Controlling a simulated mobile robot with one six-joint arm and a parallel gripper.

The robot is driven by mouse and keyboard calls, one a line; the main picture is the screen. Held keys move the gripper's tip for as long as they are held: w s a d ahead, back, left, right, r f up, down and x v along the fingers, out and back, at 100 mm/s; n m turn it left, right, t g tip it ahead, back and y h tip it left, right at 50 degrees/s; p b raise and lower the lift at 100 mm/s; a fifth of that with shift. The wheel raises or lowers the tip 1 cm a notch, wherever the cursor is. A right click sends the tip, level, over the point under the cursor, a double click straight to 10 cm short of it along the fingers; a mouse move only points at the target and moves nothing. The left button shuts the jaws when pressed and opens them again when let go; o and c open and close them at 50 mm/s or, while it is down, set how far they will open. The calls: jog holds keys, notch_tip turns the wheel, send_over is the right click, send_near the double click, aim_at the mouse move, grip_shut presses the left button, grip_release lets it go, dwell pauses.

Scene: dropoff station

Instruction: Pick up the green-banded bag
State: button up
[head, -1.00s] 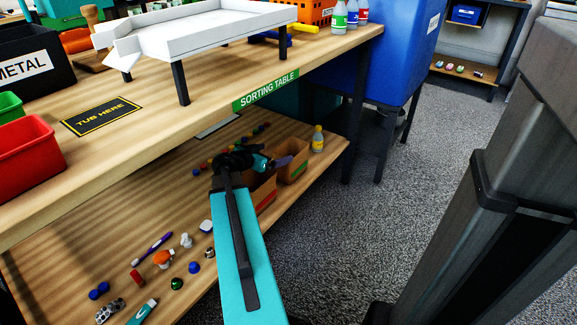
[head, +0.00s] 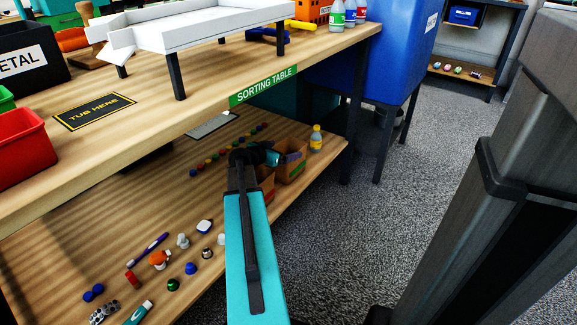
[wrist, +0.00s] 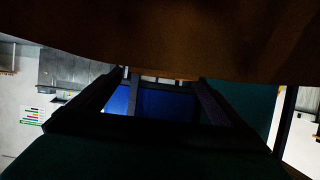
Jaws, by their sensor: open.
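Two brown box-like bags stand on the lower shelf beyond my arm in the head view. The farther bag (head: 291,167) shows beside my wrist. The nearer bag (head: 266,181) is partly hidden behind my arm. I cannot make out a green band on either one. My gripper (head: 272,157) is at the bags, with its fingertips hidden in the head view. In the wrist view my gripper (wrist: 163,82) has its two dark fingers spread apart, with nothing seen between them. A dark brown surface, close to the camera, fills the top of that view; I cannot tell what it is.
The sorting table (head: 190,128) overhangs the lower shelf (head: 90,240). Several small caps and tools lie on the shelf at left. A blue bin (head: 385,50) stands behind.

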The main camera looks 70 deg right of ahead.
aim_at(289, 148)
jog(key=shift+d+f, duration=0.1)
jog(key=shift+d, duration=0.05)
jog(key=b+x, duration=0.2)
jog(key=x, duration=0.3)
jog(key=shift+w+f, duration=0.1)
jog(key=shift+f, duration=0.05)
dwell(0.4)
dwell(0.4)
jog(key=c, duration=1.4)
notch_tip(289, 148, up, 10)
jog(key=p, duration=0.3)
jog(key=shift+p, duration=0.3)
